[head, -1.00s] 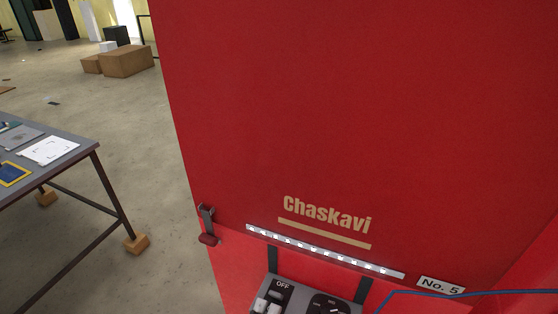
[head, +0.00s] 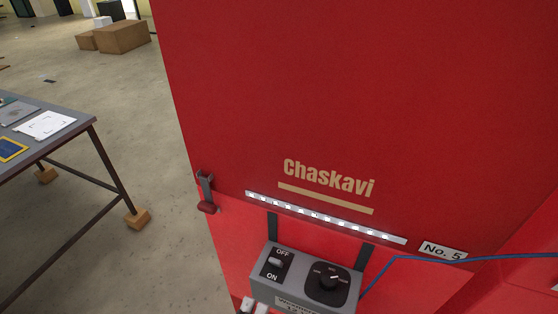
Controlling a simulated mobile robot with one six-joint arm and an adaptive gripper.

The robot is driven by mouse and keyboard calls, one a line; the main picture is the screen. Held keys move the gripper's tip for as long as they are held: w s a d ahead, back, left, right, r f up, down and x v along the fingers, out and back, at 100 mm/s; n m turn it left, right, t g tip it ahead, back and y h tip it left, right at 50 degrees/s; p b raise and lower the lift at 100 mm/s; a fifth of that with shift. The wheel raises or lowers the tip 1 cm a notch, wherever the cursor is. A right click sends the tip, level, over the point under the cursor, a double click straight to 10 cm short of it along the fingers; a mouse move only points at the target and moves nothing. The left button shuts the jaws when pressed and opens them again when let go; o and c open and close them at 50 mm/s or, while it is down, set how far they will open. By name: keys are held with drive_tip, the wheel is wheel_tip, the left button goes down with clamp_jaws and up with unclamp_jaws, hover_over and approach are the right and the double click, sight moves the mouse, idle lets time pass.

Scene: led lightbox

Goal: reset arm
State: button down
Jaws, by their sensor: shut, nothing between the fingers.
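The rest of my gripper and arm is out of frame. I cannot tell whether the tips touch the box.
A red panel (head: 370,90) marked "Chaskavi" fills the right side, with a bright-dotted LED strip (head: 325,217) and a red-handled latch (head: 206,193). A blue cable (head: 450,259) runs right. A grey table (head: 75,126) stands left. Open floor lies between.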

drive_tip(key=d+r+m+g+h, duration=0.1)
drive_tip(key=d+m+g+h, duration=0.1)
drive_tip(key=d+g, duration=0.1)
drive_tip(key=w+d+r+m+g+h, duration=0.1)
drive_tip(key=d+m+g+h, duration=0.1)
drive_tip(key=d+g, duration=0.2)
drive_tip(key=w+d+r+m+g+h, duration=0.1)
drive_tip(key=d+m+g+h, duration=0.1)
drive_tip(key=d+g+h, duration=0.1)
drive_tip(key=shift+d+r+m+g, duration=0.15)
drive_tip(key=shift+m+g, duration=0.15)
drive_tip(key=shift+g, duration=0.4)
drive_tip(key=d+g, duration=0.1)
drive_tip(key=g, duration=0.1)
drive_tip(key=s+d+m+g, duration=0.1)
drive_tip(key=d+g, duration=0.1)
drive_tip(key=d+m+g, duration=0.1)
drive_tip(key=shift+s+d+r+g+y, duration=0.15)
drive_tip(key=shift+s+d+g+y, duration=0.15)
drive_tip(key=shift+g+y, duration=0.1)
drive_tip(key=s+d+m+g+y, duration=0.3)
drive_tip(key=g+y, duration=0.2)
drive_tip(key=w+d+r+m+t+y, duration=0.1)
drive_tip(key=w+r+t+y, duration=0.2)
drive_tip(key=r+t+y, duration=0.3)
wheel_tip(320, 180, up, 2)
drive_tip(key=y, duration=0.4)
drive_tip(key=shift+r+m, duration=0.2)
drive_tip(key=shift+m, duration=0.2)
